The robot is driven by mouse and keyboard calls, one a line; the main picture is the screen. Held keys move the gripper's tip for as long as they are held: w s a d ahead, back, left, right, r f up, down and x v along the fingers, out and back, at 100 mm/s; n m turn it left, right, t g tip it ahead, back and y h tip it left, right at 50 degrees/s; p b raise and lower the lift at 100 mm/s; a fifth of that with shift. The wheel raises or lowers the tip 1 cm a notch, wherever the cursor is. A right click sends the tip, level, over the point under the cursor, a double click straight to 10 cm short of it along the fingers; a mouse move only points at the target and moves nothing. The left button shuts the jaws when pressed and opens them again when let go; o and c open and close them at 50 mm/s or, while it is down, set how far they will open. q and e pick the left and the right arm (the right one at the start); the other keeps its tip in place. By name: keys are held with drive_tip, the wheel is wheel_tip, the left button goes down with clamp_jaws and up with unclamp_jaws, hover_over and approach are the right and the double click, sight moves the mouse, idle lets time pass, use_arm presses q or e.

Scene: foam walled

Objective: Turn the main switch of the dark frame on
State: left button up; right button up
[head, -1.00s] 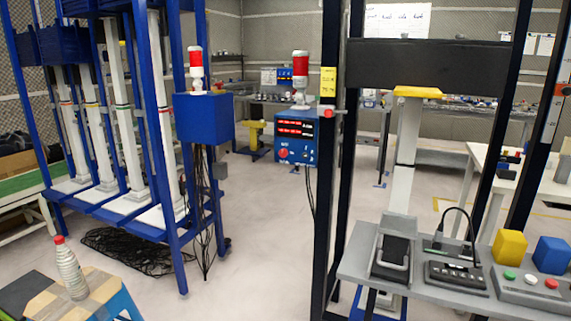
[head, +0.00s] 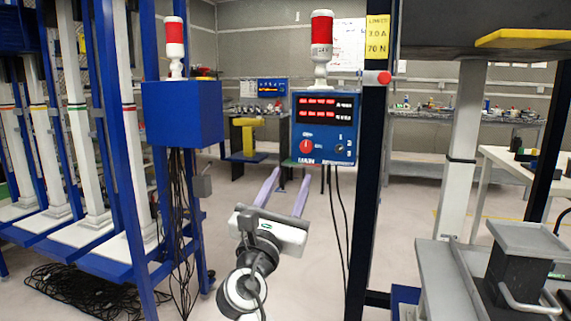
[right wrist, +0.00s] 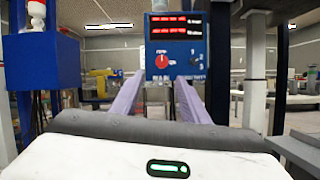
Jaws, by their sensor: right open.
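The dark frame's black post (head: 374,140) carries a blue control box (head: 324,128) with lit red displays. The main switch (head: 306,146) is a round red knob at the box's lower left, with lettering below; its pale mark looks roughly upright. The switch (right wrist: 162,59) also shows in the right wrist view, with the control box (right wrist: 176,22) around it. My right gripper (head: 287,175) is open and empty, its two pale fingers pointing at the box from below and in front. In the right wrist view, the gripper's (right wrist: 158,82) fingers lie either side below the knob, apparently not touching it. My left gripper is out of view.
A red-and-white beacon (head: 321,48) tops the box. A red button (head: 378,77) and a yellow label (head: 378,38) are on the post. A blue frame with its own blue box (head: 183,112) stands left. A grey shelf (head: 437,270) sits at lower right. Cables hang below both boxes.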

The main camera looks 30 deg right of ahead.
sight(306, 148)
drive_tip(key=x, duration=0.9)
drive_tip(key=shift+d+r+b, duration=0.3)
drive_tip(key=shift+d+b, duration=0.05)
drive_tip(key=shift+b, duration=0.05)
drive_tip(key=shift+c, duration=0.3)
